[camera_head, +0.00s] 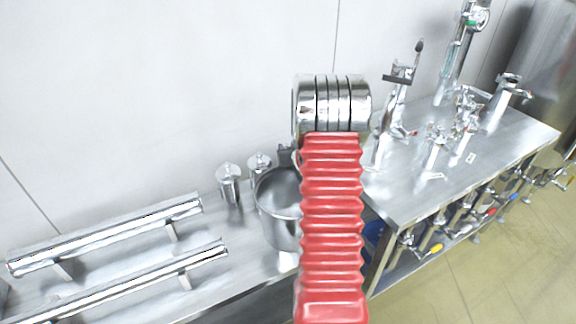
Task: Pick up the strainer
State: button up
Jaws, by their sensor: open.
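I cannot clearly make out which thing is the strainer. A round, open-topped steel vessel (272,212) stands on the left steel counter, just left of my red ribbed arm, which hides its right side. Two small shiny lidded canisters, a left one (229,184) and a right one (259,164), stand beside and behind it. My arm rises through the middle of the view and ends in stacked polished metal rings. My gripper is not visible; the arm may hide it. Nothing is seen held.
Two long polished tubes (115,231) lie on supports on the left counter (205,285). A steel table (395,192) at right carries several taps and valve fittings (465,115), with coloured-handled valves along its front. A white wall stands behind. Tiled floor (480,270) is open at lower right.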

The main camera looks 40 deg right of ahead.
jog(key=shift+c, duration=0.4)
jog(key=shift+w, duration=0.1)
grip_shut()
dwell(0.3)
dwell(0.7)
